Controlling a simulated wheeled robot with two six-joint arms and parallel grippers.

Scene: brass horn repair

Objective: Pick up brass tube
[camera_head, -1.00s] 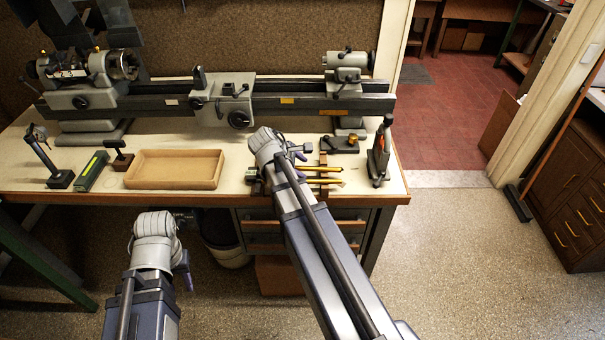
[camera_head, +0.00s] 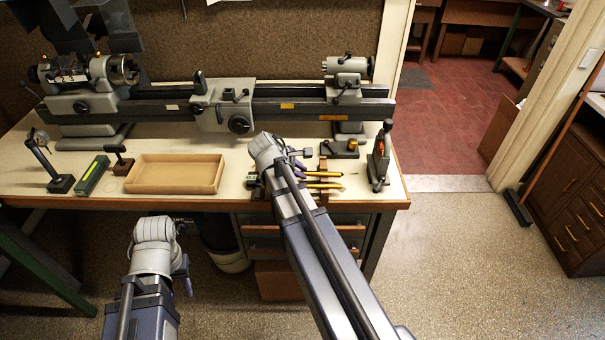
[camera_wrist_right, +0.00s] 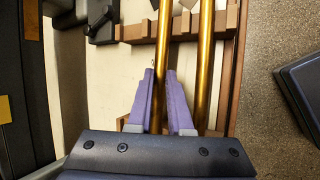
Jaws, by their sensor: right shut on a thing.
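Two long golden brass tubes lie side by side in the right wrist view. The left brass tube (camera_wrist_right: 163,50) runs between the purple fingers of my right gripper (camera_wrist_right: 160,75), which is shut on it. The other brass tube (camera_wrist_right: 204,60) is just right of the fingers, apart from them. Both pass over a notched wooden rest (camera_wrist_right: 135,33); I cannot tell whether the held tube touches it. In the head view the tubes (camera_head: 325,174) show right of my right gripper (camera_head: 299,173), largely hidden by its wrist. My left gripper (camera_head: 184,275) hangs in front of the bench, mostly hidden.
A shallow wooden tray (camera_head: 176,174) stands left on the bench. A lathe (camera_head: 222,105) runs along the back. A small upright tool (camera_head: 379,160) stands right of the tubes, near the bench's right end. A dial gauge stand (camera_head: 50,165) is at the far left.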

